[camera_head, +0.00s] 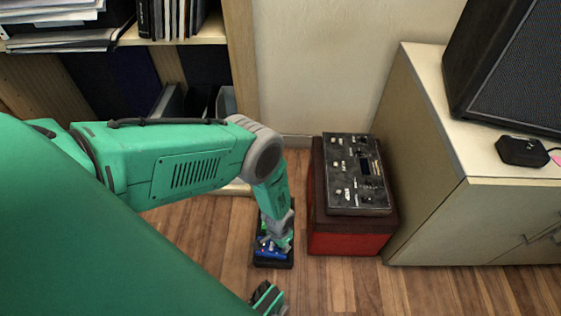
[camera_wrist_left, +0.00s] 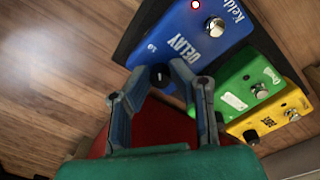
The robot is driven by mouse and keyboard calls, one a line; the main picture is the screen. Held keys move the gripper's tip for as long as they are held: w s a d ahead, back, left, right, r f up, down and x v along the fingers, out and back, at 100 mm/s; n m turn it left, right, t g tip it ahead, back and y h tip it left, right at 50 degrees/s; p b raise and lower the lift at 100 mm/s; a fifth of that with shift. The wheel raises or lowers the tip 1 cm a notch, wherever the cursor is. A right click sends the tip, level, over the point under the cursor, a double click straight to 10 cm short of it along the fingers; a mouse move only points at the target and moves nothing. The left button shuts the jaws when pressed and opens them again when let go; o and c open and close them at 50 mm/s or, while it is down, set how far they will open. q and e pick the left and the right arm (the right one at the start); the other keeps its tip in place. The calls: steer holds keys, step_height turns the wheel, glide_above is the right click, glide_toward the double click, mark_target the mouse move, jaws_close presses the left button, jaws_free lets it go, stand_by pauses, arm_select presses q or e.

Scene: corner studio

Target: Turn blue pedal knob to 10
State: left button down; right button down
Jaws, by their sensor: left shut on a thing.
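A small number on the pedal looks like 5.0 but is hard to read. My left gripper (camera_wrist_left: 158,80) is shut on the knob, with a finger on each side of it. In the head view my left gripper (camera_head: 281,241) is low over the blue pedal.
A green pedal (camera_wrist_left: 247,84) and a yellow pedal (camera_wrist_left: 276,115) sit beside the blue one. A red box (camera_head: 346,240) carrying a dark control unit (camera_head: 355,175) stands close right. A cabinet (camera_head: 425,150) is farther right; shelves (camera_head: 240,60) stand behind.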

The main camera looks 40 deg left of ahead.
arm_select(q)
steer(key=c, duration=1.4)
jaws_free()
steer(key=shift+c, duration=0.2)
steer(key=shift+r, duration=0.55)
step_height(320, 180, up, 11)
steer(key=shift+a+f, duration=0.15)
steer(key=shift+a, duration=0.1)
